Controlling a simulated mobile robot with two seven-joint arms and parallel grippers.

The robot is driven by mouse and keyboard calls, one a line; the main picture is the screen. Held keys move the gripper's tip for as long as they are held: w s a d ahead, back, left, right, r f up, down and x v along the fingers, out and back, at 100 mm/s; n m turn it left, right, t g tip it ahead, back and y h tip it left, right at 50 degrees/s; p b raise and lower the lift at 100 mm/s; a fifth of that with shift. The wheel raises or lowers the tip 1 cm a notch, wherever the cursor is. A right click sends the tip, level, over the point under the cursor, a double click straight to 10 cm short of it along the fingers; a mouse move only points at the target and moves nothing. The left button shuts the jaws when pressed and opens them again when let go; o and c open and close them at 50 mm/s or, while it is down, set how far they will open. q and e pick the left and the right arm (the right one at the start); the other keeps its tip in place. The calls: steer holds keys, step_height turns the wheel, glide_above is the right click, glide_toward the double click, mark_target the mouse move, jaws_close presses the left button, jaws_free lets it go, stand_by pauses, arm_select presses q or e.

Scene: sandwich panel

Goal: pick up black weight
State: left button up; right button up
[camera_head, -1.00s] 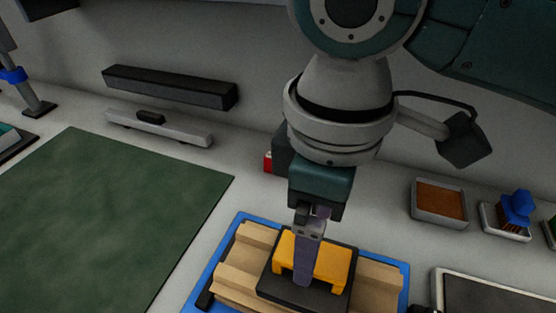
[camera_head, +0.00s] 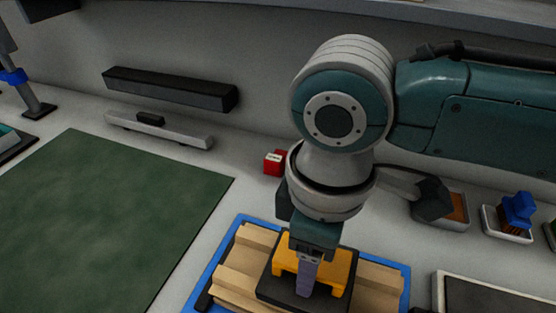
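The black weight (camera_head: 268,288) is a dark block with a yellow handle (camera_head: 340,270) on top. It rests on light wooden pieces (camera_head: 235,285) in a blue tray (camera_head: 205,270) at the bottom centre. My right gripper (camera_head: 307,284) comes down from above, with its fingers at the handle and overlapping it in the view. One finger shows in front of the handle; the other is hidden, so I cannot tell whether they are closed on it. My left gripper is out of view.
A green mat (camera_head: 95,215) covers the left of the table. A red box (camera_head: 274,162) stands behind the tray. A grey bar (camera_head: 160,128) lies by the wall. Small trays, one with a blue-handled brush (camera_head: 517,210), sit at the right.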

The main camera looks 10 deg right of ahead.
jaws_close()
steer(key=shift+a+r, duration=0.1)
stand_by(0.5)
